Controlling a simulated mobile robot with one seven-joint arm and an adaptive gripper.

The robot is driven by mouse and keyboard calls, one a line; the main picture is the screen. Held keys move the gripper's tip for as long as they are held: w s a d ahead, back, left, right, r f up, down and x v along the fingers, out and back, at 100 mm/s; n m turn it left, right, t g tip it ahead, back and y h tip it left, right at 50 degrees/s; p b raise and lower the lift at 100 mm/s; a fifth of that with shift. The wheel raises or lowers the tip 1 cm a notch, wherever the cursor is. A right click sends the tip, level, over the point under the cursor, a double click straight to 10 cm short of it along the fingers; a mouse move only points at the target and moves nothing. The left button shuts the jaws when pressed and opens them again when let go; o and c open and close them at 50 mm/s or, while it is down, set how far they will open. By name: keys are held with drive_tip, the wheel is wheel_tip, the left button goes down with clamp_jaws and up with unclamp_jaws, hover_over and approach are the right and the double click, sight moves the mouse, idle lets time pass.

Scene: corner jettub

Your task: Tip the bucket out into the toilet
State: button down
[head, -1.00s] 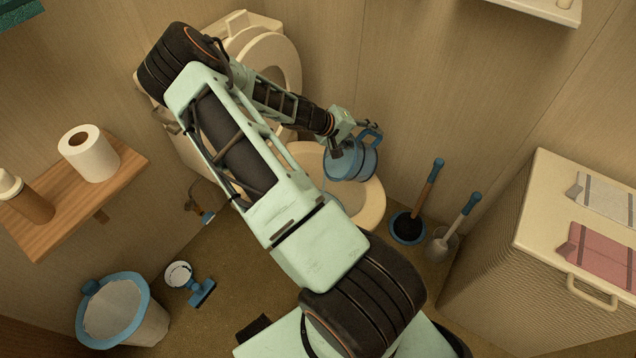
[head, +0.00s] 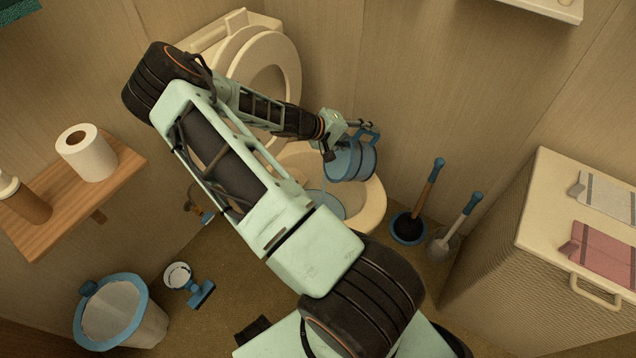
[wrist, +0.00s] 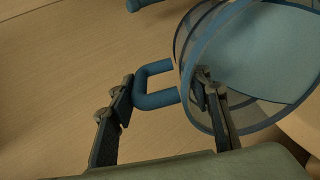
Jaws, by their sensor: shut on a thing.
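The bucket (head: 352,162) is a small blue, partly see-through vessel with a blue loop handle. It hangs tilted above the toilet (head: 373,205), over the right part of the open bowl. My gripper (head: 342,137) is shut on the bucket at its handle side. In the wrist view the bucket (wrist: 270,50) fills the upper right, with pale blue inside it. The handle (wrist: 145,84) lies between the two fingers of my gripper (wrist: 165,100). A bluish-grey surface shows in the toilet bowl below.
The raised toilet lid and seat (head: 290,60) stand behind my arm. A plunger (head: 420,195) and a toilet brush (head: 455,225) stand right of the bowl. A cabinet (head: 520,240) is at right, a wooden shelf (head: 110,185) at left, a bin (head: 120,310) at lower left.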

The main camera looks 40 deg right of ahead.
sight(350, 140)
drive_tip(key=shift+w+a+g+h+b, duration=0.15)
drive_tip(key=shift+w+a+h+b, duration=0.1)
drive_tip(key=shift+a+h+b, duration=0.25)
drive_tip(key=shift+w+a+g+h+b, duration=0.15)
drive_tip(key=shift+w+a+h+b, duration=0.05)
drive_tip(key=shift+a+h+b, duration=0.3)
idle(0.5)
drive_tip(key=shift+w+a+r, duration=0.1)
drive_tip(key=shift+w+a, duration=0.05)
drive_tip(key=shift+a, duration=0.2)
drive_tip(key=shift+a+r, duration=0.1)
drive_tip(key=shift+a, duration=0.05)
drive_tip(key=shift+w+a+r+b, duration=0.1)
drive_tip(key=shift+w+a+b, duration=0.05)
drive_tip(key=shift+a+b, duration=0.25)
drive_tip(key=shift+w+a+r+h, duration=0.1)
drive_tip(key=shift+w+a+h, duration=0.1)
drive_tip(key=shift+h, duration=0.2)
drive_tip(key=shift+a+r+b, duration=0.1)
drive_tip(key=shift+a+b, duration=0.2)
drive_tip(key=shift+b, duration=0.05)
drive_tip(key=shift+w+a+r+g+h+b, duration=0.15)
drive_tip(key=shift+w+a+g+h+b, duration=0.05)
drive_tip(key=shift+a+h+b, duration=0.25)
drive_tip(key=shift+w+a+r+g+h+b, duration=0.15)
drive_tip(key=shift+w+a+g+h+b, duration=0.05)
drive_tip(key=shift+a+h+b, duration=0.25)
